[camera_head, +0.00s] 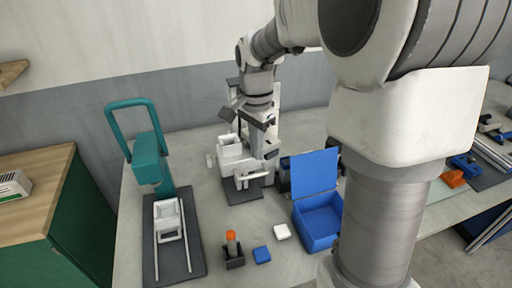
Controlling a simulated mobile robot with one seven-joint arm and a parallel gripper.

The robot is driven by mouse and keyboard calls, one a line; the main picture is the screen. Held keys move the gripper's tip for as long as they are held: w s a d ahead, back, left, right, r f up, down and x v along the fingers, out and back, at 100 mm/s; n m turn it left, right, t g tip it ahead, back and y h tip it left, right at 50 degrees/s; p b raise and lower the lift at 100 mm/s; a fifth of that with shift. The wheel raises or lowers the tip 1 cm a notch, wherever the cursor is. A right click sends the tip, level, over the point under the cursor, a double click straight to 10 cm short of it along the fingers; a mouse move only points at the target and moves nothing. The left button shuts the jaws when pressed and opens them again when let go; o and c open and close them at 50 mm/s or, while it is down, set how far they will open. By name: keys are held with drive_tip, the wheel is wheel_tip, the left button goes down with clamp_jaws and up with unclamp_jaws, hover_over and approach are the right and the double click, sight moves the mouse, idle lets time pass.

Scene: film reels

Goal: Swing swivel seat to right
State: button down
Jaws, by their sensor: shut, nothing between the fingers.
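A white, box-shaped seat (231,156) stands over a dark base plate (240,194) in the middle of the bench; it looks like the swivel seat, though my arm partly hides it. A pale bar (253,177) sticks out low at its front right. My gripper (267,153) points down at the right side of the seat, just above the bar. Its jaws are shut and hold nothing. I cannot tell whether the fingers touch the seat or the bar.
A teal press (150,158) stands at left, with a white carriage (168,220) on rails before it. An open blue box (318,218) lies right. An orange-topped piece in a dark holder (233,252), a blue block (262,254) and a white block (282,231) lie in front.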

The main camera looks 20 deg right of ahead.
drive_tip(key=shift+w+d+p, duration=0.15)
drive_tip(key=shift+w+d, duration=0.1)
drive_tip(key=shift+d, duration=0.25)
drive_tip(key=shift+w+d+p, duration=0.15)
drive_tip(key=shift+w+d, duration=0.1)
drive_tip(key=shift+d, duration=0.2)
drive_tip(key=shift+s+a, duration=0.3)
drive_tip(key=shift+a, duration=0.3)
drive_tip(key=shift+s+a, duration=0.3)
drive_tip(key=shift+a, duration=0.25)
wheel_tip(320, 180, up, 6)
drive_tip(key=p, duration=0.4)
